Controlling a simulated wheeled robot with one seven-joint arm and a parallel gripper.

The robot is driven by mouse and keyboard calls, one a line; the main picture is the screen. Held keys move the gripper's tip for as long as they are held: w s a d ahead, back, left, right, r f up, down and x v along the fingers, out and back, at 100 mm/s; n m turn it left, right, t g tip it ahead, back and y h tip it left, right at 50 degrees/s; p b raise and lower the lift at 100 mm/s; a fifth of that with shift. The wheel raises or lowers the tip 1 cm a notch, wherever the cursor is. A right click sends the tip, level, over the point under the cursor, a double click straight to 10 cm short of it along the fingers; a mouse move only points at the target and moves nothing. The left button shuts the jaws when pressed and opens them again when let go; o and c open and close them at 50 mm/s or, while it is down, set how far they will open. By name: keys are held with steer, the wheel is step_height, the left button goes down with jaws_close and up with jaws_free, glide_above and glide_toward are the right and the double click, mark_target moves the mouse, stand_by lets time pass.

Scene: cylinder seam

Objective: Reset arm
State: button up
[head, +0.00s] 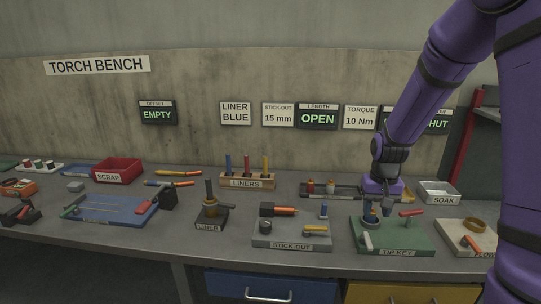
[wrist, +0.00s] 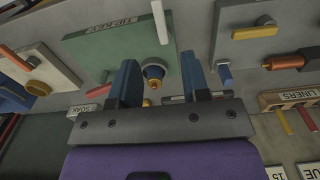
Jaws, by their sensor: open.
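My gripper (head: 376,210) is over the green TIP-KEY board (head: 418,243) at the right of the bench, pointing down. In the wrist view my gripper (wrist: 160,72) has its two blue fingers spread, with nothing held between them. My purple arm reaches in from the right and hides part of the wall signs.
The SOAK tray (head: 439,193) and FLOW board (head: 455,245) are to the right.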

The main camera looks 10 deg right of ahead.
steer(key=s+a+r+n+t, duration=0.1)
steer(key=s+a+r, duration=0.2)
steer(key=s+r, duration=0.35)
steer(key=s+a+r+n+t, duration=0.1)
steer(key=s+a+r+t, duration=0.15)
steer(key=r, duration=0.65)
steer(key=s+a+r+t, duration=0.1)
steer(key=s+r, duration=0.2)
steer(key=s, duration=0.4)
steer(key=s+a+r+n, duration=0.1)
steer(key=s+r, duration=0.3)
steer(key=s, duration=0.4)
steer(key=shift+a+r+t, duration=0.15)
steer(key=shift+a+t, duration=0.2)
steer(key=shift+a, duration=0.25)
